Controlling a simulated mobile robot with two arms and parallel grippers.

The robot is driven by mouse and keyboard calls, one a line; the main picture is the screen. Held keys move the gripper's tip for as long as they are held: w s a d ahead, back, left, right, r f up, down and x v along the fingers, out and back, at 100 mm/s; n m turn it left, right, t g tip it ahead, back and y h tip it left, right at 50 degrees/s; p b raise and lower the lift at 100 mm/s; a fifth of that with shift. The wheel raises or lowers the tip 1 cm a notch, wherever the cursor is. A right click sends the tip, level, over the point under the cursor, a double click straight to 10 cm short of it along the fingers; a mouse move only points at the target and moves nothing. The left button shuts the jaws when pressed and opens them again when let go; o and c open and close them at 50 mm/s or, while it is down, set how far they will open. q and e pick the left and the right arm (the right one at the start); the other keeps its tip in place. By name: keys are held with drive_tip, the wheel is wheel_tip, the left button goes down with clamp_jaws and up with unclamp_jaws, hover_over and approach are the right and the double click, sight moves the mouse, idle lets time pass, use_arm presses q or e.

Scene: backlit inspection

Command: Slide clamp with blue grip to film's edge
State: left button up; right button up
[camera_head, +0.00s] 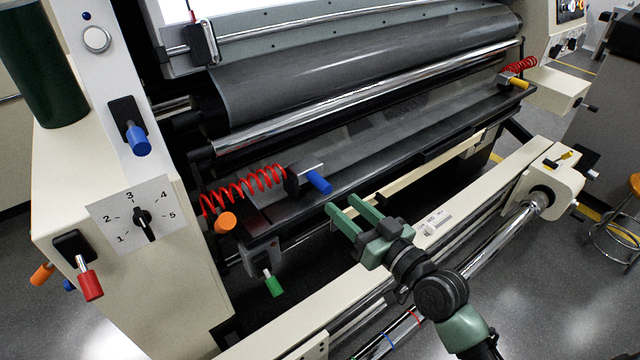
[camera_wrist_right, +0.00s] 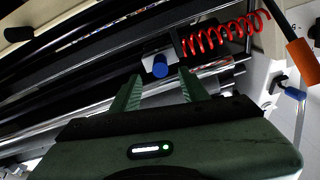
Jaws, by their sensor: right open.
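The clamp with the blue grip (camera_head: 319,181) sits on the dark rail near its left end, with a red coil spring (camera_head: 245,188) to its left. Dark grey film (camera_head: 360,150) lies behind the rail. My right gripper (camera_head: 346,208) is open and empty, in front of and just to the right of the blue grip, apart from it. In the right wrist view the blue grip (camera_wrist_right: 160,66) shows beyond and between the two green fingers (camera_wrist_right: 160,92). The film's exact edge is hard to make out. My left gripper is not in view.
A yellow-gripped clamp (camera_head: 518,82) with another red spring is at the rail's far right end. Orange (camera_head: 225,222) and green (camera_head: 273,286) knobs stick out near the left end. A cream beam (camera_head: 430,225) runs along the front. A dial panel (camera_head: 138,213) is at left.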

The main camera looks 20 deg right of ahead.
sight(327, 191)
drive_tip(key=p+x, duration=0.1)
drive_tip(key=x, duration=0.6)
clamp_jaws()
idle(1.2)
drive_tip(key=shift+a, duration=0.1)
